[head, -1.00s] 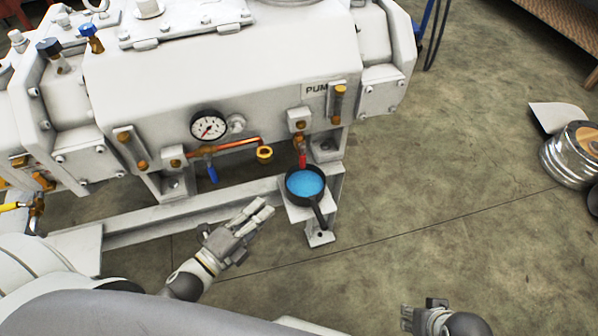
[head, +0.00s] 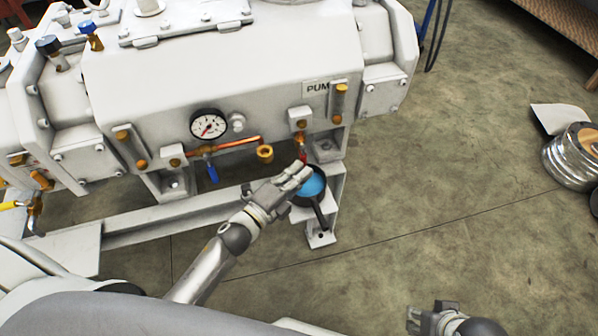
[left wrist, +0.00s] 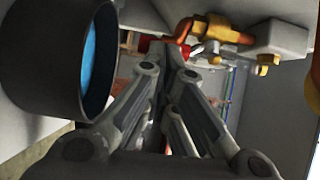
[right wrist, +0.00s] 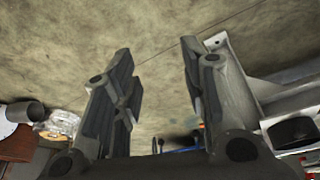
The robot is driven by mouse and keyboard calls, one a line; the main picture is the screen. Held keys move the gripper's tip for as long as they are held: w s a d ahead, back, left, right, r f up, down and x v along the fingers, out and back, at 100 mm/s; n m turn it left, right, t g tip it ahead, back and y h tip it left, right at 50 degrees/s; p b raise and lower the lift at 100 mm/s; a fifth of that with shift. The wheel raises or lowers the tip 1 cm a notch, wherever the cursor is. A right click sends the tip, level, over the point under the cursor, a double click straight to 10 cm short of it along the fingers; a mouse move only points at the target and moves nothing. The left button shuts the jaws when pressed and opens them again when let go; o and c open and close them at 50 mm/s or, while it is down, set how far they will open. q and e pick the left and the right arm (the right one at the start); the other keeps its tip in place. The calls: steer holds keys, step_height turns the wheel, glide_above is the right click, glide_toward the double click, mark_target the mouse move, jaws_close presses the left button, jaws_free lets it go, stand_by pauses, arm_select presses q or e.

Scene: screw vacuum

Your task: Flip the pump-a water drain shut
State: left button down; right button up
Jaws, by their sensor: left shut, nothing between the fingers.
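The pump's drain valve has a red handle (head: 303,158) under the right end of the white pump, beside the copper pipe. It also shows in the left wrist view as a red part (left wrist: 197,50) just beyond the fingertips. My left gripper (head: 301,174) is shut and empty. Its fingertips are close to the red handle and cover much of it in the head view. I cannot tell if they touch it. My right gripper (head: 412,318) is low, away from the pump. In the right wrist view its fingers (right wrist: 160,80) are apart and empty.
A blue-handled valve (head: 212,172) and a gauge (head: 208,125) are to the left. The floor on the right is clear up to a metal drum (head: 572,160).

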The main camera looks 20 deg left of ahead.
steer(key=shift+s, duration=0.1)
steer(key=shift+d+f, duration=0.1)
arm_select(q)
steer(key=shift+d+f+b, duration=0.1)
steer(key=shift+b, duration=0.25)
steer(key=shift+w+d+f+n+t+b, duration=0.15)
steer(key=shift+f+n+t+b, duration=0.2)
steer(key=shift+b, duration=0.9)
steer(key=shift+w+d+r+n+t+h+b, duration=0.25)
steer(key=shift+t+b, duration=0.3)
steer(key=shift+b, duration=0.45)
steer(key=shift+d+n+t+b, duration=0.1)
steer(key=shift+n+t+b, duration=0.25)
steer(key=shift+b, duration=0.65)
steer(key=shift+w+d, duration=0.15)
steer(key=shift+d, duration=0.05)
arm_select(e)
steer(key=w+a+r+t+y, duration=0.1)
steer(key=w+a+r+t, duration=0.2)
steer(key=w+r+t, duration=0.3)
steer(key=w+a+r+t+y, duration=0.2)
steer(key=w+r+t, duration=0.3)
steer(key=w, duration=0.4)
steer(key=shift+w+a+r+n+t, duration=0.35)
steer(key=shift+a+r, duration=0.2)
steer(key=shift+r, duration=0.3)
